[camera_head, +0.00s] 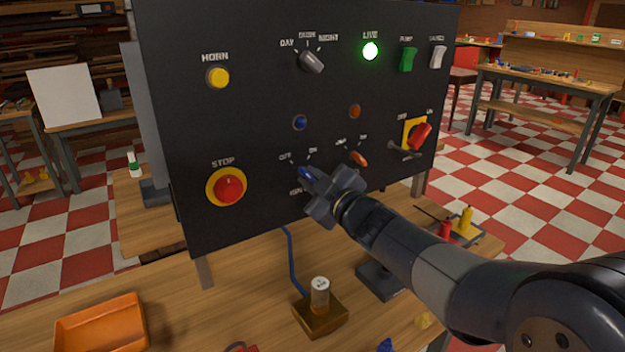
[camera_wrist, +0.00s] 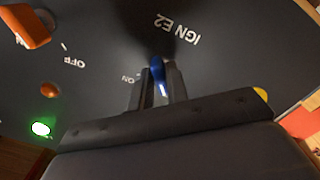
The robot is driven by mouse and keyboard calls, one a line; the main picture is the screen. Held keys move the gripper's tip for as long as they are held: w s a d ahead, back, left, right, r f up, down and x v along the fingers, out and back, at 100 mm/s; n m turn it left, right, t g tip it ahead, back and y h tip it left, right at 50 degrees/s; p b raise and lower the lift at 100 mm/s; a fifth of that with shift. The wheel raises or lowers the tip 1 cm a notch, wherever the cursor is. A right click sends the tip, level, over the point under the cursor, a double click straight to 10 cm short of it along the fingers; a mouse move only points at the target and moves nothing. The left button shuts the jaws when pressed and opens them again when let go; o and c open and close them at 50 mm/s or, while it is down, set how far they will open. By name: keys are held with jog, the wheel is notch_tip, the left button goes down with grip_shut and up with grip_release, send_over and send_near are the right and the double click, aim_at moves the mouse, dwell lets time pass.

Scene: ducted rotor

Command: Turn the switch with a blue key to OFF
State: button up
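The switch with the blue key (camera_head: 306,173) is low in the middle of the dark panel in the head view. My gripper (camera_head: 312,180) is at it and covers part of it. In the wrist view the blue key (camera_wrist: 157,71) stands between the two close-set fingers of my gripper (camera_wrist: 158,82), which look shut on it. A white mark shows on the key. In the head view the visible blue part leans up and left, toward the OFF label (camera_head: 286,157). The ON label (camera_head: 312,154) is to the right. The exact key angle is partly hidden.
An orange key switch (camera_head: 358,159) is just right of my gripper. The red STOP button (camera_head: 229,188) is left, and a red-and-yellow rotary switch (camera_head: 418,135) is right. The green LIVE lamp (camera_head: 370,51) is lit. A blue lamp (camera_head: 299,122) sits above the key.

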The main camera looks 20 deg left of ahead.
jog(key=o, duration=0.3)
jog(key=v, duration=1)
jog(key=shift+s+d, duration=0.25)
jog(key=shift+d, duration=0.05)
jog(key=x, duration=1)
jog(key=shift+w+a, duration=0.25)
jog(key=shift+a, duration=0.05)
jog(key=shift+d, duration=0.1)
